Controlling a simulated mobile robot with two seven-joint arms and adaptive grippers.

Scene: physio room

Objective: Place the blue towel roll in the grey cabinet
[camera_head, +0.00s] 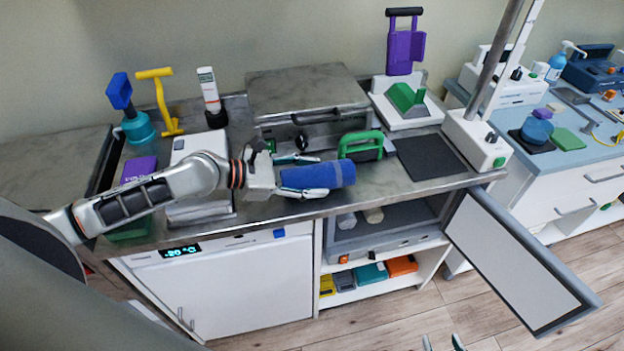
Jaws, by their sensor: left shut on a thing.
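The blue towel roll (330,175) lies sideways between the fingers of my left gripper (303,176), which is shut on it above the front part of the steel counter. The grey cabinet (410,217) is below the counter, to the right of and lower than the roll. Its door (515,262) stands wide open to the right. Two pale rolls (346,220) lie inside at its left. Part of the interior is hidden under the countertop. Only the fingertips of my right gripper (442,343) show at the bottom edge, apart and empty, over the floor.
The counter edge (400,193) overhangs the cabinet opening. A green-handled object (360,146) stands just behind the roll. A shelf below the cabinet holds several coloured boxes (371,273). A white fridge-like unit (230,285) is to the left. Floor (400,320) in front is clear.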

